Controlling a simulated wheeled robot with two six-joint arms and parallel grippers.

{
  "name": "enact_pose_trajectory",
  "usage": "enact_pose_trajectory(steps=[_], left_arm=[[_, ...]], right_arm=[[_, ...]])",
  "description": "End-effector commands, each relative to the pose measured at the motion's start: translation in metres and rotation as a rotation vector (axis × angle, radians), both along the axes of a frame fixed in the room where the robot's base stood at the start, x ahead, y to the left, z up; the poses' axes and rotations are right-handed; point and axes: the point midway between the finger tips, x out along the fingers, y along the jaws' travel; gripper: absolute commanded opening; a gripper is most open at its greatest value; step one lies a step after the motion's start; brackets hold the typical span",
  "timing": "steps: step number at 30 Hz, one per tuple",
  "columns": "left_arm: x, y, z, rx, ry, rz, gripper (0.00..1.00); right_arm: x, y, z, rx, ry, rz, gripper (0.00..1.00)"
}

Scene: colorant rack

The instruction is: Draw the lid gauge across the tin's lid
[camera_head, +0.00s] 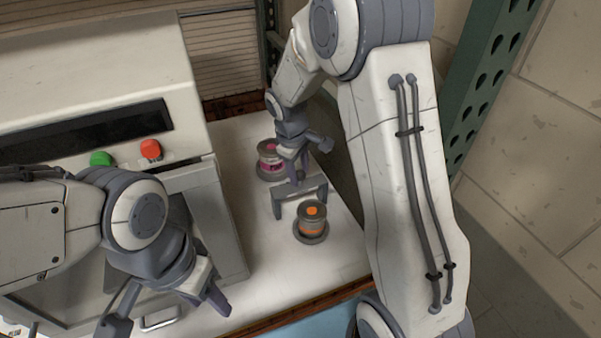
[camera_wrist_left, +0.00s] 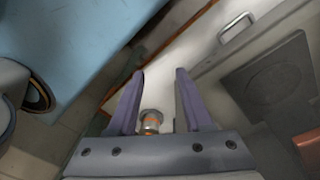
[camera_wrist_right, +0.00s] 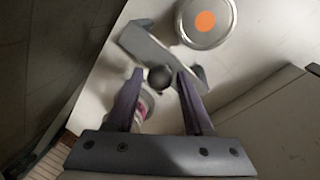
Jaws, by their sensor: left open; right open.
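The tin (camera_head: 309,230) with a grey lid and orange dot stands on the white bench top; its lid also shows in the right wrist view (camera_wrist_right: 205,22). The lid gauge (camera_head: 302,197) is a grey bridge-shaped bar with a dark round knob, standing just behind the tin. It also shows in the right wrist view (camera_wrist_right: 155,50). My right gripper (camera_wrist_right: 160,75) is open above the gauge, with the knob appearing between its fingertips; contact cannot be told. My left gripper (camera_head: 168,309) is open and empty, low at the left by the cabinet front.
A second tin (camera_head: 270,160) with a pink band stands further back on the bench. A white cabinet (camera_head: 215,205) with green and red buttons (camera_head: 150,149) fills the left side. A metal handle (camera_head: 160,318) is near my left gripper.

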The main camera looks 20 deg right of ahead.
Motion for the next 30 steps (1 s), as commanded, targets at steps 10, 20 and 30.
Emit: enact_pose_trajectory(steps=[10,20,30], left_arm=[[0.0,0.0,0.004,0.0,0.0,0.0,0.5],[0.0,0.0,0.003,0.0,0.0,0.0,0.5],[0.0,0.0,0.004,0.0,0.0,0.0,0.5]], right_arm=[[0.002,-0.003,-0.021,0.001,-0.001,-0.001,0.52],[0.003,-0.003,-0.02,0.001,-0.001,-0.001,0.0],[0.003,-0.003,-0.02,0.0,-0.001,0.0,0.0]])
